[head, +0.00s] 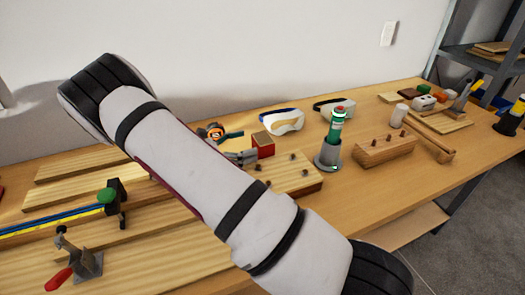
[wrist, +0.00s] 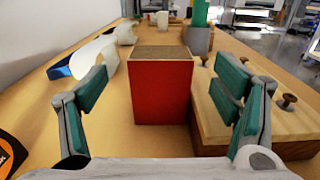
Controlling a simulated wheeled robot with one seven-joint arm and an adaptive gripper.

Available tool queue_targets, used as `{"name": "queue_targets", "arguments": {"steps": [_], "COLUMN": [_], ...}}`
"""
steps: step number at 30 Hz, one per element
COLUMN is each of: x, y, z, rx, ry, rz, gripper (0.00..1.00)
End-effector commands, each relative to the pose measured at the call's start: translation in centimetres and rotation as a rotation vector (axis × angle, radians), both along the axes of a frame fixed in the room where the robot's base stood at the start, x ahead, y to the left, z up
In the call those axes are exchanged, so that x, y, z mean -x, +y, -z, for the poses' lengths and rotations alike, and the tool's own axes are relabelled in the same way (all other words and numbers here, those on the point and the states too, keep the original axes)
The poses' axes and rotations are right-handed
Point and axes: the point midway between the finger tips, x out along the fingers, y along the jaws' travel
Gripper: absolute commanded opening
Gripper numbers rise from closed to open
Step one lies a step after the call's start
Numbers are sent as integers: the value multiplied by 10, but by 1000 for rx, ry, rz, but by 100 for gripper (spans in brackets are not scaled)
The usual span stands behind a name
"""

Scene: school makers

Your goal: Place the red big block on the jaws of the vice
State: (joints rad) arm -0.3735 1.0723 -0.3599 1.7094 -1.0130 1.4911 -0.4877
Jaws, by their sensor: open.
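The red big block (head: 264,146) stands upright on the table, with a brown top face. In the wrist view, the red block (wrist: 160,92) is in the middle, straight ahead between my fingers. My gripper (wrist: 162,82) is open, with green finger pads on both sides and a visible gap to the block on each side. In the head view, my gripper (head: 245,157) is partly hidden by my arm, close to the block's left side. I cannot clearly make out the vice; a metal clamping tool with a red handle (head: 76,264) is at the lower left.
A wooden board with pegs (wrist: 255,115) lies close to the block's right. A green bottle in a grey holder (head: 332,150) stands further right. White goggles (head: 284,121) and an orange tape measure (head: 216,131) lie behind. A pegged wooden block (head: 386,149) is beyond the bottle.

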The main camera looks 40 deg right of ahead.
Motion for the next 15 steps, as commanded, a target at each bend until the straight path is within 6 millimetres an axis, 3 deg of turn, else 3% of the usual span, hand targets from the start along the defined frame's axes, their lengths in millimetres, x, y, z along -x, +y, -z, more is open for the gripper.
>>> {"name": "queue_targets", "arguments": {"steps": [8,15], "x": [5,14], "y": [-15,-46], "z": [-1,-1], "rx": [-1,-1], "ry": [0,2], "rz": [0,2], "gripper": [82,82]}}
